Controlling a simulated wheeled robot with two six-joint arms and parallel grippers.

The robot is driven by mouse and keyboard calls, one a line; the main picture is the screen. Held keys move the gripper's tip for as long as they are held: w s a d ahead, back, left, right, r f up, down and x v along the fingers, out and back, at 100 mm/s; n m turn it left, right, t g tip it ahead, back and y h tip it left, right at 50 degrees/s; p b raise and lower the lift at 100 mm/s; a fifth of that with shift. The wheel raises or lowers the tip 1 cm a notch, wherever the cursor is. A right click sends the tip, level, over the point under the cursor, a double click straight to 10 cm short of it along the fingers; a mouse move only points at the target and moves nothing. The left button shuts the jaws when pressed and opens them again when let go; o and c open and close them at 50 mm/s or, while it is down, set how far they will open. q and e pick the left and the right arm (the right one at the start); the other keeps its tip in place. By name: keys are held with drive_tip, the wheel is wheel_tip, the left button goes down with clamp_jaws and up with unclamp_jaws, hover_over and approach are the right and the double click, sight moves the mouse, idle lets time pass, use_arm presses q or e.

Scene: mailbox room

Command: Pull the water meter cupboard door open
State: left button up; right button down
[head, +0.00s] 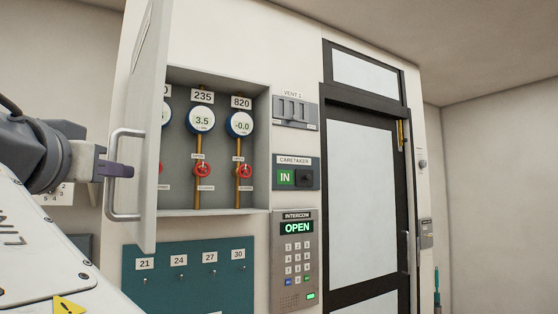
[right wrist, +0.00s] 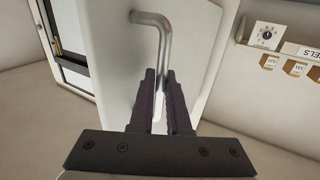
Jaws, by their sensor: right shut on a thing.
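The water meter cupboard door (head: 150,100) is a pale grey panel standing swung out at the left of the open cupboard (head: 219,80). Inside are round blue-rimmed meters (head: 202,120) and red valve wheels (head: 202,170) on copper pipes; the door hides part of the left one. The door's bar handle (head: 113,205) is a grey metal bar. My right gripper (head: 122,170) is shut on the handle from the left. In the right wrist view the two dark fingers (right wrist: 160,80) close around the bar below its bend (right wrist: 152,19). My left gripper is not in view.
A green key board (head: 190,285) hangs below the cupboard. An intercom panel (head: 293,262), caretaker sign (head: 296,178) and vent switch box (head: 295,110) are to its right. A dark-framed door (head: 368,190) stands further right.

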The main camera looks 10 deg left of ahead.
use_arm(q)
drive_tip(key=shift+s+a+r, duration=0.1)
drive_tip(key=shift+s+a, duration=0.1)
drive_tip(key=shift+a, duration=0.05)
use_arm(e)
drive_tip(key=shift+s+a+f, duration=0.15)
drive_tip(key=shift+a, duration=0.1)
drive_tip(key=c, duration=0.9)
unclamp_jaws()
drive_tip(key=shift+d, duration=0.1)
